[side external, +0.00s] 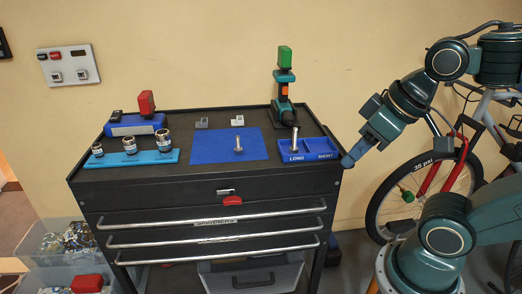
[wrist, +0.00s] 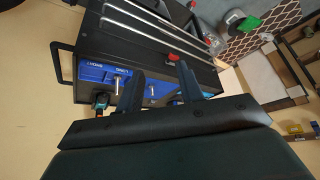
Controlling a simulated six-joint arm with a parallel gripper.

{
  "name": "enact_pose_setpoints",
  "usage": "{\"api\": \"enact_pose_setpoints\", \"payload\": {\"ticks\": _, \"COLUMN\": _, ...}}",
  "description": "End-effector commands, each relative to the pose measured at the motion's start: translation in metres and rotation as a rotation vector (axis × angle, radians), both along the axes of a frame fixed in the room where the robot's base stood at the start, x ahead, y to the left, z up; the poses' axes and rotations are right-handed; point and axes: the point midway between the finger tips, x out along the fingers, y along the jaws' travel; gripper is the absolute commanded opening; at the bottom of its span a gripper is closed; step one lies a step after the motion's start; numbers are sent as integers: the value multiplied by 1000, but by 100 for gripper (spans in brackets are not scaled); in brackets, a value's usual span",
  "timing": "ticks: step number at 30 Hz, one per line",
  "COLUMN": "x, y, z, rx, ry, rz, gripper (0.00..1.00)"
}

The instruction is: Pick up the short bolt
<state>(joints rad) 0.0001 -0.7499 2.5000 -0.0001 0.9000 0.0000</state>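The short bolt (side external: 238,143) stands upright on the blue mat (side external: 210,148) in the middle of the cart top. A longer bolt (side external: 294,139) stands in the LONG side of the blue tray (side external: 290,162); the SHORT side looks empty. My gripper (side external: 348,160) is off the cart's right edge, well to the right of the short bolt and touching nothing. In the wrist view my gripper (wrist: 160,78) has its two dark fingers wide apart with nothing held. The short bolt (wrist: 150,89) shows beyond and between them, and the long bolt (wrist: 117,83) lies to its left.
A green-tipped power tool (side external: 285,95) stands tall behind the tray. A light blue socket rail (side external: 130,159) and a blue box with a red-topped item (side external: 135,125) sit at left. Small grey blocks lie behind the mat. A bicycle (side external: 430,180) stands at right.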

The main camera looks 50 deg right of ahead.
Motion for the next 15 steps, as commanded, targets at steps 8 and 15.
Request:
{"api": "enact_pose_setpoints", "payload": {"ticks": 8, "x": 8, "y": 1, "z": 5, "rx": -4, "ry": 7, "rz": 20, "gripper": 37}}
{"api": "enact_pose_setpoints", "payload": {"ticks": 15, "x": 39, "y": 6, "z": 23, "rx": -15, "ry": 32, "rz": 104, "gripper": 37}}
